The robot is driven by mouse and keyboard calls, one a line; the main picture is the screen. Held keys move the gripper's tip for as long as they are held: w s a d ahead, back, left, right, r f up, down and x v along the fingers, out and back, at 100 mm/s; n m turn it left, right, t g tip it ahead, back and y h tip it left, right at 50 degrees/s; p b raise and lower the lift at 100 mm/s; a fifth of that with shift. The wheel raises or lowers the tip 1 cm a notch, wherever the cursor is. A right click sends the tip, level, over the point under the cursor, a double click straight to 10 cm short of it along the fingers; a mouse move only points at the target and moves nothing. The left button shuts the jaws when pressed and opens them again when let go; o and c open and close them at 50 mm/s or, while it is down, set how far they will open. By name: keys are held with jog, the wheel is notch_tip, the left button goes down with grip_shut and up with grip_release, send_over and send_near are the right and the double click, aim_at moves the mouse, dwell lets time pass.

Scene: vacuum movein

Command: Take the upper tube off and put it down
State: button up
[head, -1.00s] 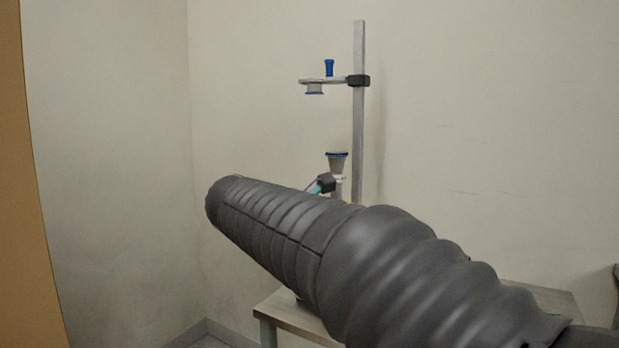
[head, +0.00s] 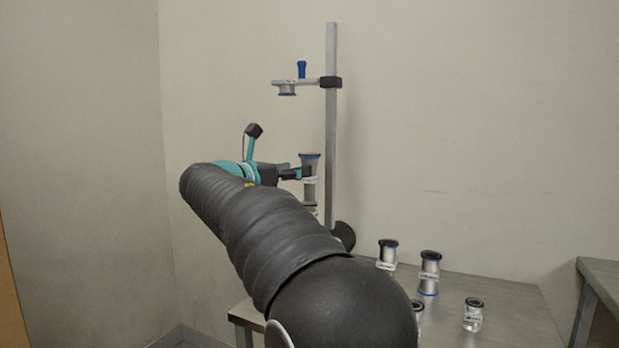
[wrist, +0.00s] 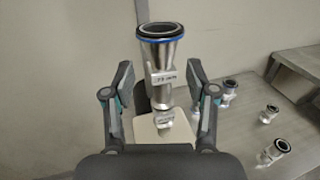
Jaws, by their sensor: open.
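The upper tube (wrist: 160,52) is silvery, with a black rim and a blue ring at its wide top, and carries a white label. In the head view it (head: 311,162) stands upright beside the stand's post, on top of further silvery parts (wrist: 163,122) with another label. My gripper (wrist: 158,84) is open, with one finger on each side of the tube and gaps visible on both sides in the wrist view. In the head view my gripper (head: 304,174) is at the tube's height. My arm hides the base of the stack.
The metal post (head: 331,120) rises close behind the tube, and its clamp arm (head: 307,82) holds a blue-topped fitting (head: 287,88) above it. Several small vessels (head: 429,270) stand on the metal table (head: 505,320) at right. A second table (head: 605,270) is farther right.

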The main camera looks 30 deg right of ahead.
aim_at(306, 159)
jog(key=shift+x, duration=3)
grip_shut()
